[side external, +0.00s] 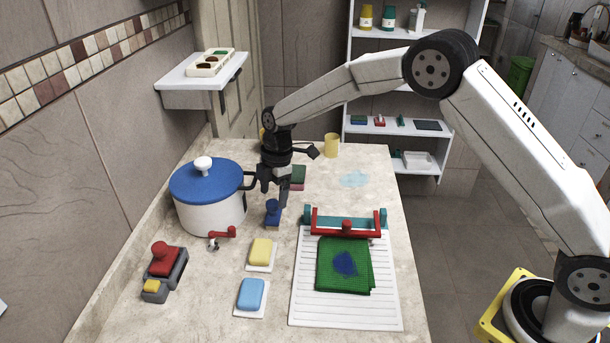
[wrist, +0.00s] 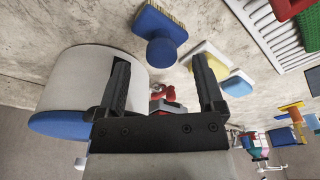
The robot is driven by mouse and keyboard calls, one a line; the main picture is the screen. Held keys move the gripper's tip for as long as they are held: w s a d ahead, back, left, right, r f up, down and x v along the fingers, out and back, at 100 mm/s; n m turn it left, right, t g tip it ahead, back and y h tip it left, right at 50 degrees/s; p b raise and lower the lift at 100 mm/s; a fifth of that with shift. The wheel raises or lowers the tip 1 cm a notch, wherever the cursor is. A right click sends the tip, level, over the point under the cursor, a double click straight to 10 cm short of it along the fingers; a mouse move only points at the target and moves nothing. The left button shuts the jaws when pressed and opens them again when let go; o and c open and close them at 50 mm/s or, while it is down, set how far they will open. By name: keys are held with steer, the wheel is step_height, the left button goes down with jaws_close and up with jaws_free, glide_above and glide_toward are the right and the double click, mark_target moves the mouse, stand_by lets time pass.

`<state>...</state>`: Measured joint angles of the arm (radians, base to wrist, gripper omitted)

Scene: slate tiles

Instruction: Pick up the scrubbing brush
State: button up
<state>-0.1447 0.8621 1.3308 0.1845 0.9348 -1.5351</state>
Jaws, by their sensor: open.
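The scrubbing brush (side external: 273,214) is blue with a rounded knob. It sits on the counter right of the white pot, just below my gripper (side external: 272,193). In the wrist view the brush (wrist: 160,30) shows tan bristles and lies beyond the fingertips, near the top edge. My gripper (wrist: 161,75) is open, with its two dark fingers apart and nothing between them. It points down over the counter and looks apart from the brush.
A white pot (side external: 209,212) with a blue lid stands close on the left. A yellow sponge (side external: 261,251) and a blue sponge (side external: 251,294) lie in front. A white ribbed drainboard (side external: 305,300) holds a green cloth (side external: 330,281). A yellow cup (side external: 331,145) stands behind.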

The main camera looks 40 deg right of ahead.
mark_target(273, 201)
steer(key=shift+a+f, duration=0.2)
steer(key=shift+f, duration=0.65)
steer(key=shift+a+f, duration=0.15)
steer(key=shift+f, duration=0.7)
jaws_close()
